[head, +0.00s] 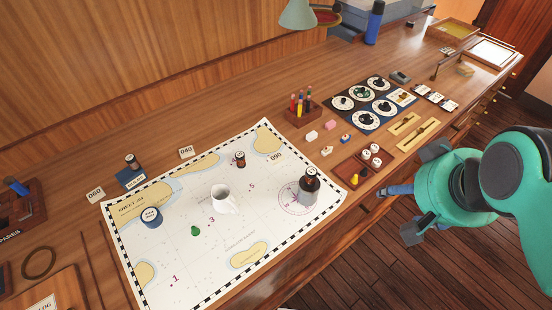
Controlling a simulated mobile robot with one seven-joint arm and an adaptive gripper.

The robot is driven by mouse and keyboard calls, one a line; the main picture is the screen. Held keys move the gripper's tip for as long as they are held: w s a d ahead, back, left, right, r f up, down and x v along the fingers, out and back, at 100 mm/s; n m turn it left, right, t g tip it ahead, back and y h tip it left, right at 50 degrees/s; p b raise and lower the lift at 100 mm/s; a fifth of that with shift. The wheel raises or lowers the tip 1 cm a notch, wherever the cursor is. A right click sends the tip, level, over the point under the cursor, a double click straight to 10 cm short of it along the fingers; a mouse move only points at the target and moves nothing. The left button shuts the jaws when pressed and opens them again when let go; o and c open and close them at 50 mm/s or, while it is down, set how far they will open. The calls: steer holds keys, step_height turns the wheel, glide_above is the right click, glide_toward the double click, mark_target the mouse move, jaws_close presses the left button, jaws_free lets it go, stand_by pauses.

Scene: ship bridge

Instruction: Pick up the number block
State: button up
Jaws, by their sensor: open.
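The chart (240,222) holds a white mug (222,198), dark bottles and a green piece (195,231). A pen holder (302,112), dials (362,92) and a red-brown tray (347,168) stand to the right. A green lamp (297,14) hangs at the back.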

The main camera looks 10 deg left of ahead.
steer(key=shift+w+r, duration=0.1)
steer(key=n+g+p, duration=0.6)
steer(key=n+p, duration=0.1)
steer(key=n, duration=0.2)
glide_above(276, 157)
step_height(276, 157, down, 20)
steer(key=shift+w+f+b, duration=0.1)
steer(key=shift+f+b, duration=0.35)
steer(key=shift+f, duration=3.8)
